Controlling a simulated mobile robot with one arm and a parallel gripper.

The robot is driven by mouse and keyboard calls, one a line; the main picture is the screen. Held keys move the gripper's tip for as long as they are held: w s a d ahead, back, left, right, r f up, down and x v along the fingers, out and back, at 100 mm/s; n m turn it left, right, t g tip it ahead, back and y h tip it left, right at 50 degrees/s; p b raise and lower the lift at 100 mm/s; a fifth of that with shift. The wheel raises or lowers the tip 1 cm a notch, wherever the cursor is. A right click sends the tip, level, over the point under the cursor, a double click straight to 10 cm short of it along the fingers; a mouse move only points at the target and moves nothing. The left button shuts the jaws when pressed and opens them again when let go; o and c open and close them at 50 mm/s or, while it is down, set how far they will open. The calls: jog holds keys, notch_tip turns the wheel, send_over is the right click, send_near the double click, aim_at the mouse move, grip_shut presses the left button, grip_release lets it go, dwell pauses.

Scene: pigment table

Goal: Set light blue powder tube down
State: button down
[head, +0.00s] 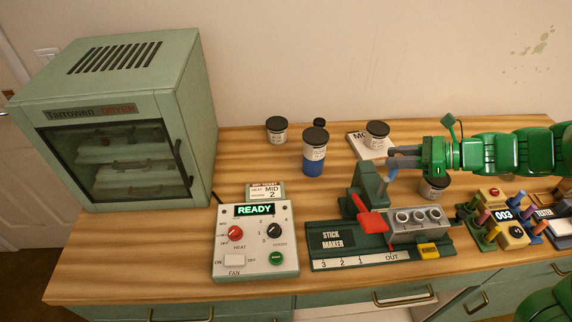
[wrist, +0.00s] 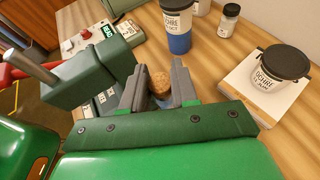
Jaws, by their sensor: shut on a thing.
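My gripper (head: 392,156) reaches in from the right, above the back of the green stick maker (head: 340,238). The stick maker's green upright block (wrist: 95,75), with a grey rod, stands left of my fingers in the wrist view.
A dark-lidded jar with a blue band (head: 314,155) stands left of my gripper. Another jar (head: 377,134) sits on a pale pad just behind it. A control box (head: 255,240) reads READY. The green dryer (head: 115,120) stands far left. Bare wood lies between the jars and the stick maker.

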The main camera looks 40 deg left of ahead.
jog(key=s+a+r+m+t, duration=0.15)
jog(key=s+a, duration=0.25)
jog(key=a, duration=0.5)
jog(key=s+a+r+m+t, duration=0.15)
jog(key=s+a, duration=0.25)
jog(key=a, duration=0.5)
jog(key=s+a+n+g, duration=0.1)
jog(key=s+a, duration=0.4)
jog(key=s, duration=0.4)
jog(key=s+a+n, duration=0.1)
jog(key=s+a, duration=0.3)
jog(key=s, duration=0.5)
jog(key=shift+w+a+f, duration=1.05)
jog(key=shift+a+f, duration=1.05)
jog(key=shift+w+a+f, duration=1)
jog(key=shift+a+f, duration=1.1)
jog(key=shift+f, duration=0.05)
jog(key=shift+w+a+f, duration=1.05)
jog(key=shift+a+f, duration=1.05)
jog(key=shift+f, duration=0.15)
